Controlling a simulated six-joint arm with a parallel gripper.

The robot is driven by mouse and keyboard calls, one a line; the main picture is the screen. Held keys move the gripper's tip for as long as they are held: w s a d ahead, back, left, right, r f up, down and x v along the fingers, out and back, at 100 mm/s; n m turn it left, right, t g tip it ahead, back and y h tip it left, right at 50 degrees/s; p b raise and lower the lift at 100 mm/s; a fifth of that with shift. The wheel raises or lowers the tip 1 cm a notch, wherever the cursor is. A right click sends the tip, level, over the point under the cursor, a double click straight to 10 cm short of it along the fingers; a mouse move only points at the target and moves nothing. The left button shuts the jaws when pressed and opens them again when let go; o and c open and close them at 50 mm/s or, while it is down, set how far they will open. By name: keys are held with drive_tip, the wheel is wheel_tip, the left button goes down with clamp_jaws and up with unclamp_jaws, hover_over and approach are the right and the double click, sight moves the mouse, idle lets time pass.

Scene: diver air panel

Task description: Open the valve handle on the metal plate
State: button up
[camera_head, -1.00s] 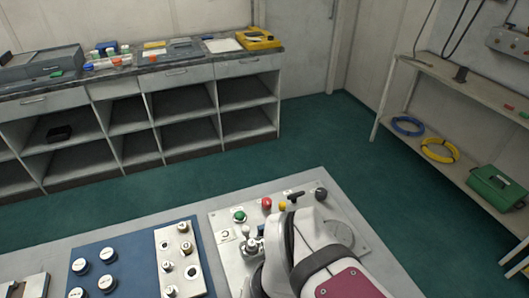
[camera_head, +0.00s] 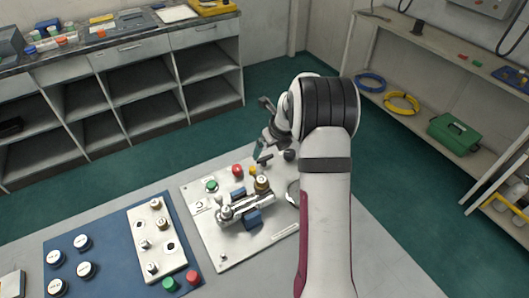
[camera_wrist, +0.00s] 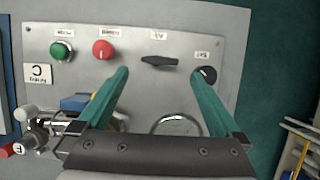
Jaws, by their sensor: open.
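The grey metal plate (camera_head: 275,233) lies on the bench and also shows in the wrist view (camera_wrist: 215,35). A flat black valve handle (camera_wrist: 159,62) sits near its far edge, lying crosswise below a small label. It also shows in the head view (camera_head: 264,158). A silver pipe fitting (camera_head: 246,207) with blue parts stands nearer on the plate, partly hidden by my gripper in the wrist view. My gripper (camera_wrist: 159,74) is open and empty. Its two green fingers lie on either side of the black handle in the picture; I cannot tell the height gap.
Green (camera_wrist: 61,50) and red (camera_wrist: 104,49) buttons sit left of the handle, and a round black knob (camera_wrist: 206,75) sits right by a fingertip. A blue panel (camera_head: 110,245) with several knobs lies left. Shelves (camera_head: 130,100) stand behind, across green floor.

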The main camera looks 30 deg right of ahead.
sight(265, 158)
drive_tip(key=x, duration=0.5)
drive_tip(key=shift+f, duration=0.1)
drive_tip(key=c, duration=1.2)
drive_tip(key=shift+c, duration=0.2)
